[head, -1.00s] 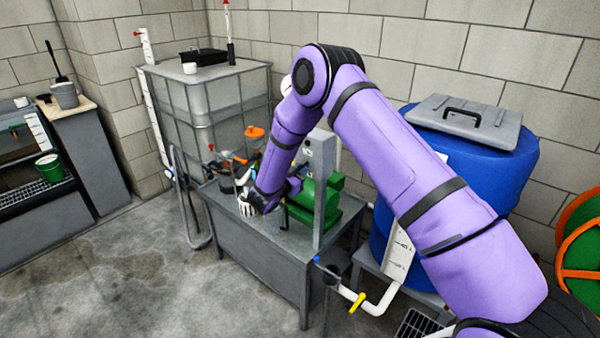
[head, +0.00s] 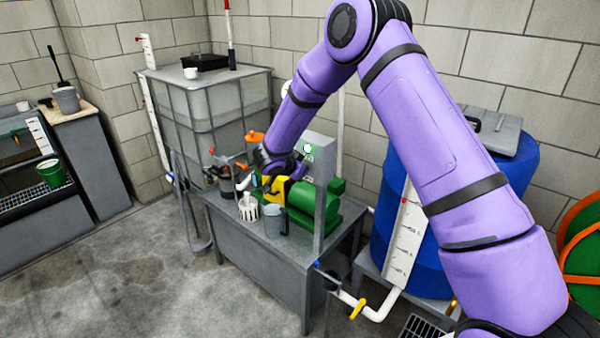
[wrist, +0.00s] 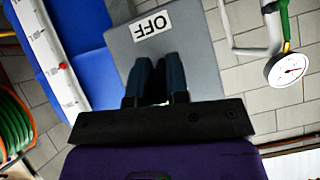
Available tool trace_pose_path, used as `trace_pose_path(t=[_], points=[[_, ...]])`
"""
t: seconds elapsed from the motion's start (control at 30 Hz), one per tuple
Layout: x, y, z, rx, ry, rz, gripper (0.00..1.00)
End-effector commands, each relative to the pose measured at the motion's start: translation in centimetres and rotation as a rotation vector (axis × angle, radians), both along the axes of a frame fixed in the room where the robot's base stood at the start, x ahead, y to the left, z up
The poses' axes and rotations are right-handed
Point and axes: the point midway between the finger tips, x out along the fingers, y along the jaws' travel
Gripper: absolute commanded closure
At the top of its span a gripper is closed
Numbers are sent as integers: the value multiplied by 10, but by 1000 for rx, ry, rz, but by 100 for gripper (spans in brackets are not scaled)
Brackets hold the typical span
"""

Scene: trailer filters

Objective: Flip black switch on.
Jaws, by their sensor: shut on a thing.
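My gripper (wrist: 160,70) is at the face of the grey control box (wrist: 190,50), just beside its OFF label (wrist: 153,26), which reads upside down in the wrist view. The fingers are shut close together on the black switch, which they hide. In the head view, the end of my arm (head: 285,165) is against the left side of the grey box (head: 322,150) on its post. A pale green round light (head: 308,147) shows on the box.
A metal bench (head: 265,250) carries a green pump (head: 325,210), a white basket (head: 248,208) and a grey cup (head: 273,220). A blue drum (head: 520,180) stands right. A pressure gauge (wrist: 288,70) is beside the box. Floor at left is clear.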

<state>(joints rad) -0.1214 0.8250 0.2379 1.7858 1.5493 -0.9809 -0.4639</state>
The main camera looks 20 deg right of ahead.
Motion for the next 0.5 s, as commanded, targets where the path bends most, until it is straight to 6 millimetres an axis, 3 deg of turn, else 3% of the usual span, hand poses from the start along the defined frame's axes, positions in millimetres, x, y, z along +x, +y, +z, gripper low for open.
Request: trace_pose_path(t=[0.5], points=[[0,1,2,55,38,2,100]])
